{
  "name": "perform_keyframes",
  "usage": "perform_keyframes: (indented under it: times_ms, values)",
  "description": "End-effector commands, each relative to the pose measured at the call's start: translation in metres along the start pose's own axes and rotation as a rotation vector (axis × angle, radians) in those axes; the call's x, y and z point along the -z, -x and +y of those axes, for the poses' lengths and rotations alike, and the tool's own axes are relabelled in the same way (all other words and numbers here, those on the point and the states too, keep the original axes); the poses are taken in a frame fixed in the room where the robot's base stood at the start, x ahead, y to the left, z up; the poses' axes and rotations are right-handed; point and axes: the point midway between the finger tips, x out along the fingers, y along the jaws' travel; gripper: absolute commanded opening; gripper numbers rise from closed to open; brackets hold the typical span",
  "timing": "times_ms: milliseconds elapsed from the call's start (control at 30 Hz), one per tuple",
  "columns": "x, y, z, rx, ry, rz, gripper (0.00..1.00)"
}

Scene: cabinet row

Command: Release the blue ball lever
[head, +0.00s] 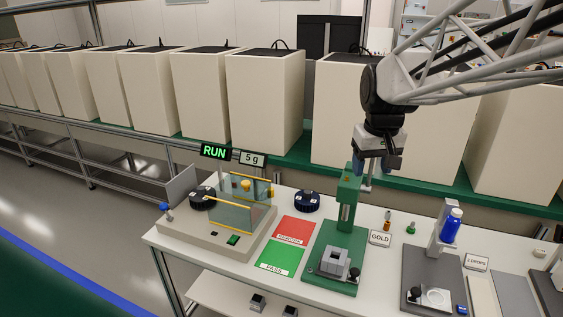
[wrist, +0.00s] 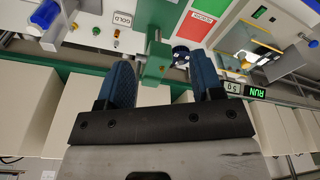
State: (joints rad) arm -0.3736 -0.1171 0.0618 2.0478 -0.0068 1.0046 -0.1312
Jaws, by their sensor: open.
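The blue ball (head: 164,206) of the lever is at the left end of the beige balance machine (head: 205,240) in the head view. It also shows at the right edge of the wrist view (wrist: 313,43). My gripper (head: 374,166) is open and empty, well to the right of the blue ball, by the top of the green press (head: 347,190). In the wrist view the blue fingers of my gripper (wrist: 162,58) stand apart, with the green press head seen between them. Nothing touches the blue ball. The lever's arm is too small to make out clearly.
A RUN sign (head: 215,150) and a 5 g display (head: 252,159) stand over the machine. Red (head: 295,229) and green (head: 279,256) pads lie between machine and press. A blue bottle (head: 451,225) stands at right. Tall cream cabinets (head: 265,105) line the back.

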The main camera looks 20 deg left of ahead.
Motion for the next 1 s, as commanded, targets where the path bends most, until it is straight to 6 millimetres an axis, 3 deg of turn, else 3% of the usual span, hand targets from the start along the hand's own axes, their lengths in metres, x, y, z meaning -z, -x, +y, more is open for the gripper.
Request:
perform_keyframes:
  times_ms: [100, 567, 1000]
  values:
    - [0.034, -0.007, -0.020, 0.007, 0.051, -0.009, 0.60]
    - [0.147, -0.043, -0.112, 0.029, 0.238, -0.035, 0.60]
    - [0.234, -0.094, -0.229, 0.048, 0.417, -0.061, 0.60]
